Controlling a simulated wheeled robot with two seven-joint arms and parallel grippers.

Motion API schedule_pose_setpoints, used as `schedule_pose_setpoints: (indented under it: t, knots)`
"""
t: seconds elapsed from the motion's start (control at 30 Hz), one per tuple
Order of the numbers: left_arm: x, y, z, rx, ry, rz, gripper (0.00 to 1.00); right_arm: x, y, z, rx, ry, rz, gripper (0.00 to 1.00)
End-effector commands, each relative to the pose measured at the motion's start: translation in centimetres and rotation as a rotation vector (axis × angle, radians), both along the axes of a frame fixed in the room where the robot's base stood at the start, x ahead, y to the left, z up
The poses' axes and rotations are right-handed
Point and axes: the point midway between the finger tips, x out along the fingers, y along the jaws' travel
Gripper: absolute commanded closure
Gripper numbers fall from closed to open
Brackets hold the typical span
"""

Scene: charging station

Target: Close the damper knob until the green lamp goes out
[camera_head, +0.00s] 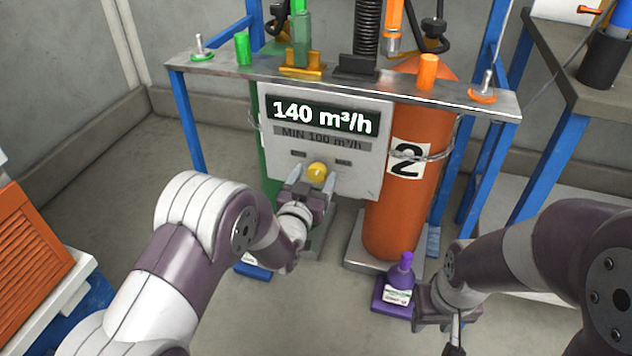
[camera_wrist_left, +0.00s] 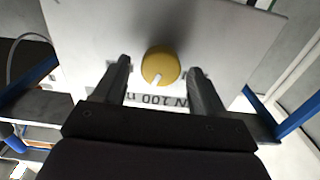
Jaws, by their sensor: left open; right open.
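The yellow round damper knob (camera_head: 317,172) sits low on the pale control panel (camera_head: 365,183). The panel's display (camera_head: 322,117) reads 140 m³/h, above a label reading MIN 100 m³/h. My left gripper (camera_head: 312,177) is open in front of the panel, its fingers on either side of the knob. In the left wrist view the knob (camera_wrist_left: 161,62) lies between the open fingers (camera_wrist_left: 160,72), with visible gaps; its white pointer mark is at its lower edge. I cannot make out a lit green lamp. My right gripper (camera_head: 437,318) is open at lower right, away from the panel.
A purple bottle (camera_head: 400,275) stands left of my right gripper. An orange cylinder (camera_head: 399,215) marked 2 stands right of the panel, partly behind it. A metal shelf (camera_head: 250,70) with several fittings runs above. A grey bench (camera_head: 575,90) is at right.

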Motion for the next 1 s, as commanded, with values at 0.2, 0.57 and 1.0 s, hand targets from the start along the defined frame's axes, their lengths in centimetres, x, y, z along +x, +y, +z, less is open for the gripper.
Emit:
schedule_pose_setpoints:
  t: [0.2, 0.57, 1.0]
  knots:
    - [1.6, -0.4, 0.0, 0.000, 0.001, 0.000, 0.29, 0.0, 0.0, -0.7, 0.000, 0.000, 0.000, 0.57]
    - [1.6, -0.4, 0.0, 0.001, 0.002, 0.000, 0.78, 0.0, 0.0, -0.6, 0.000, 0.000, 0.000, 0.57]
    - [1.6, -0.3, 0.0, -0.256, 0.070, 0.000, 0.81, 0.0, 0.0, 0.0, 0.000, 0.000, 0.000, 0.57]
